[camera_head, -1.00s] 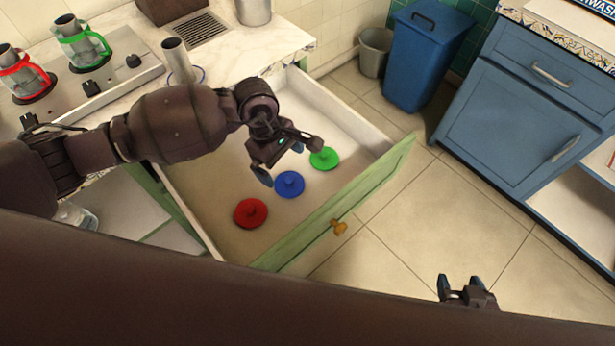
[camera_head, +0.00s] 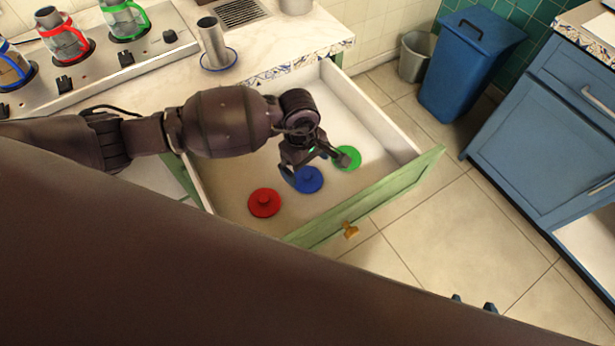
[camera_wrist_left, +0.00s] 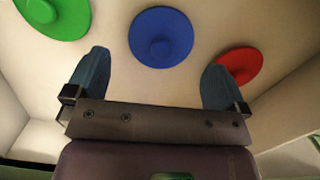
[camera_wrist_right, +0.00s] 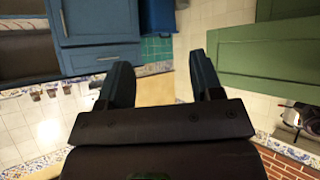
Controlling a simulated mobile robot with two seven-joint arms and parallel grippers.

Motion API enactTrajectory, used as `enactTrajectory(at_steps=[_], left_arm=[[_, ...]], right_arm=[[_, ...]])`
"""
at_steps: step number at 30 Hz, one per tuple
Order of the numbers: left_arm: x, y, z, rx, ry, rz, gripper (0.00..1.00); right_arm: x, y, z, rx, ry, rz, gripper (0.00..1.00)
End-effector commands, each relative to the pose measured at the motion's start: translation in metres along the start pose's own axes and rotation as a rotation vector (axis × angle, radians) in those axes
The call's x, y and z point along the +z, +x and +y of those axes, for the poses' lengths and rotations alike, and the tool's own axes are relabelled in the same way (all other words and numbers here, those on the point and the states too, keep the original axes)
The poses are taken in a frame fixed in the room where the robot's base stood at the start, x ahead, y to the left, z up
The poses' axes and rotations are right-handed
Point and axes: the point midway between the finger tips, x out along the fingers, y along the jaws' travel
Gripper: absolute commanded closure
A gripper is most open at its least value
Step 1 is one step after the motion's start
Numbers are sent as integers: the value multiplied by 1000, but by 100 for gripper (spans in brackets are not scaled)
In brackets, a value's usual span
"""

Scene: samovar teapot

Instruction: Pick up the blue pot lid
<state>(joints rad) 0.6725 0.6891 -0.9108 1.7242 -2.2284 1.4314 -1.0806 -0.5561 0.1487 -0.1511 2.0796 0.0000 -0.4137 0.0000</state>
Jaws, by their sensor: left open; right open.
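The blue pot lid (camera_head: 309,181) lies in the open drawer between the red lid and the green lid. In the left wrist view the blue lid (camera_wrist_left: 161,37) is centred beyond the two fingers, with its round knob facing the camera. My left gripper (camera_head: 312,172) is open and empty inside the drawer area, close to the blue lid. In the left wrist view its fingers (camera_wrist_left: 157,85) are spread to either side of the lid's line, apart from it. My right gripper (camera_head: 473,303) is at the bottom edge, mostly hidden; its wrist view shows its fingers (camera_wrist_right: 165,85) open and empty.
The red lid (camera_head: 265,203) and green lid (camera_head: 347,158) lie close by in the drawer. The drawer's green front (camera_head: 375,200) and white side walls enclose the lids. The stove (camera_head: 95,62) with coloured pots stands at upper left. A blue bin (camera_head: 470,65) stands on the floor.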

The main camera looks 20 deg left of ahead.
Motion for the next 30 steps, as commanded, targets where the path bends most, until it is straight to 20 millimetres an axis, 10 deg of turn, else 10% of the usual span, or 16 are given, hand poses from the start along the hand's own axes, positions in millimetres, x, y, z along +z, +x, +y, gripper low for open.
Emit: enactTrajectory(at_steps=[17, 25, 30], left_arm=[[-1, 45, -2, -1, -1, -1, 0], [-1, 45, -2, -1, -1, -1, 40], [-1, 45, -2, -1, -1, -1, 40]], right_arm=[[2, 3, 0, -2, -6, -1, 40], [3, 4, -2, -1, 5, -2, 40], [4, 4, -2, -1, 6, -4, 40]])
